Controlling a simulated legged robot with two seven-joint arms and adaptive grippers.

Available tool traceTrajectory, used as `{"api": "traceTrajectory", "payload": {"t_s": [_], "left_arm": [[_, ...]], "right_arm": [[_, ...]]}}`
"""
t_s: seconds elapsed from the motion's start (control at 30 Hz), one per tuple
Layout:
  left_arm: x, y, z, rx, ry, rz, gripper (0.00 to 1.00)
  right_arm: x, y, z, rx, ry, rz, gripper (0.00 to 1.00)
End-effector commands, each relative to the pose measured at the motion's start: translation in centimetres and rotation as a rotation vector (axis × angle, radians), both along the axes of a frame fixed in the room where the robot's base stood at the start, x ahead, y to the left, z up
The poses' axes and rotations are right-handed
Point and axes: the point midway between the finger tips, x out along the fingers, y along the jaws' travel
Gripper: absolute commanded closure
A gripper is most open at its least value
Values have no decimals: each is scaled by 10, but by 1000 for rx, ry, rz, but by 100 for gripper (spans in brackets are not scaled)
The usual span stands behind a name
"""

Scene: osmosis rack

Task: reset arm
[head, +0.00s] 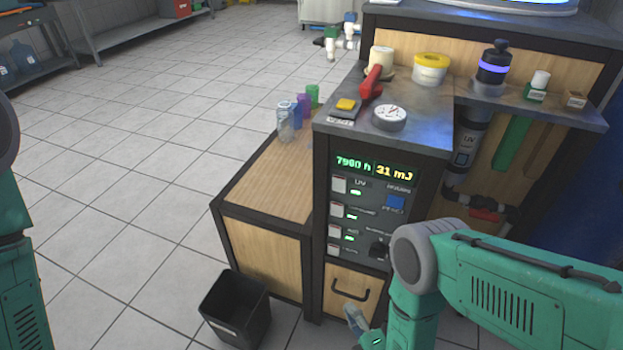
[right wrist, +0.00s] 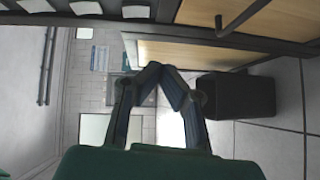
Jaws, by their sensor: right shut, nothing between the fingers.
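My right arm (head: 430,270) comes in from the lower right of the head view, in front of the control rack (head: 325,180). Part of my right gripper (head: 354,317) shows low in front of the rack's wooden drawer (head: 350,290); the rest is hidden by the arm. In the right wrist view the two fingers (right wrist: 164,76) meet at their tips, shut with nothing between them. The black bin (right wrist: 236,95) stands right of the fingertips there, apart from them. My left arm (head: 20,260) shows at the left edge; its gripper is out of view.
The bin (head: 238,308) stands on the tiled floor beside a wooden cabinet (head: 265,185) with several coloured bottles (head: 285,125). The rack top holds a gauge (head: 389,117), red-handled tool (head: 371,82) and yellow-lidded tub (head: 430,70).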

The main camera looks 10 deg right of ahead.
Motion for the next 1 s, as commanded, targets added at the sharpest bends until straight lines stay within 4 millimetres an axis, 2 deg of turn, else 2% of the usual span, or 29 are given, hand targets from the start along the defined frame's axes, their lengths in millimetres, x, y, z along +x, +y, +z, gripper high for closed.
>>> {"api": "traceTrajectory", "payload": {"t_s": [0.17, 0.27, 0.37, 0.47, 0.6, 0.7, 0.83, 0.9, 1.0], "left_arm": [[0, 0, 0, 0, 0, 0, 55], [0, 0, 0, 0, 0, 0, 55], [0, 0, 0, 0, 0, 0, 55], [0, 0, 0, 0, 0, 0, 55], [0, 0, 0, 0, 0, 0, 55], [0, 0, 0, 0, 0, 0, 55], [0, 0, 0, 0, 0, 0, 55], [0, 0, 0, 0, 0, 0, 55], [0, 0, 0, 0, 0, 0, 55]], "right_arm": [[3, -1, 0, 35, 51, 0, 100], [6, -7, -2, 139, 202, -14, 100], [-1, -21, -4, 304, 453, -87, 100], [-24, -40, 3, 490, 726, -247, 100], [-79, -69, 27, 719, 1040, -586, 100], [-122, -85, 51, 837, 1179, -850, 100], [-166, -99, 78, 924, 1264, -1116, 100], [-179, -102, 86, 946, 1282, -1199, 100], [-187, -103, 91, 957, 1291, -1247, 100]]}}
